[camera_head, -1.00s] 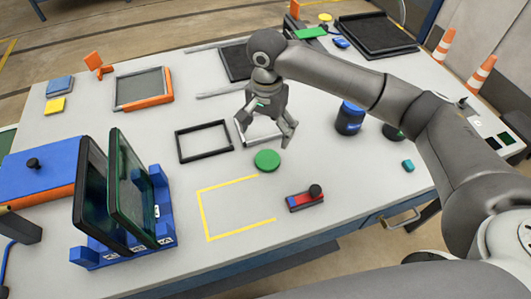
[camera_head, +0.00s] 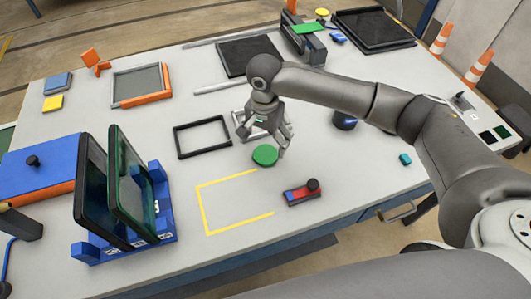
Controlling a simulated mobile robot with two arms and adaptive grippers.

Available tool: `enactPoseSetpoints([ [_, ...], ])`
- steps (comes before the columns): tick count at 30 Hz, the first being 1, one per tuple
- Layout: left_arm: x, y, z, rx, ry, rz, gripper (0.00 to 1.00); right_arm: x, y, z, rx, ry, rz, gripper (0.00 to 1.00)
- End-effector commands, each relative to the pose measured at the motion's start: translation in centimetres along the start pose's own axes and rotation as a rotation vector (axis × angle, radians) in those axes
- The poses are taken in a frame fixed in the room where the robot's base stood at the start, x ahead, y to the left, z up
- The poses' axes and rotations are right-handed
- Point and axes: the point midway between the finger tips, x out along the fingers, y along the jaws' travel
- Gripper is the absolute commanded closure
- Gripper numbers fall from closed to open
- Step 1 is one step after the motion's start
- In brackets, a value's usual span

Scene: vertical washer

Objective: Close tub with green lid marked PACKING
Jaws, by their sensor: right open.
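A round green lid (camera_head: 265,156) lies flat on the grey table; I can read no marking on it. My right gripper (camera_head: 266,146) is open just behind and above the lid, with its fingers spread; I cannot tell if they touch it. A dark blue tub (camera_head: 345,123) stands to the right, partly covered by my right arm. No PACKING mark is readable. A second dark tub seen earlier is hidden behind my arm. My left gripper is not in view.
A yellow taped outline (camera_head: 206,212) and a red-blue block with a black knob (camera_head: 302,192) lie in front of the lid. A black frame (camera_head: 179,140) lies to its left. A blue rack (camera_head: 168,232) holds upright dark panels. The taped area is clear.

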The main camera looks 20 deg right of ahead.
Motion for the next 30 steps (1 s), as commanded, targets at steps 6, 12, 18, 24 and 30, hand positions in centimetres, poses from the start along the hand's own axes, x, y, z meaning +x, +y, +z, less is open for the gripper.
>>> enactPoseSetpoints([
  [6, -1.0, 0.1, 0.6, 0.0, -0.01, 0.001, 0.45, 3.3, 0.3, 0.0, 0.001, -0.002, 0.005, 0.12],
  [12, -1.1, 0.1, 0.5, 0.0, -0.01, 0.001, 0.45, 4.6, 0.2, -0.1, 0.0, 0.0, 0.002, 0.12],
  [18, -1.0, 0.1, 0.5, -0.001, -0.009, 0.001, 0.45, 4.7, 0.2, -0.1, 0.0, 0.0, 0.002, 0.12],
  [24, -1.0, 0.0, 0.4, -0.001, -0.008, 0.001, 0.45, 4.6, 0.3, -0.1, 0.0, 0.0, 0.002, 0.24],
  [30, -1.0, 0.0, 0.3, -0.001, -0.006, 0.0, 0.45, 4.6, 0.3, -0.1, 0.0, 0.0, 0.002, 0.44],
])
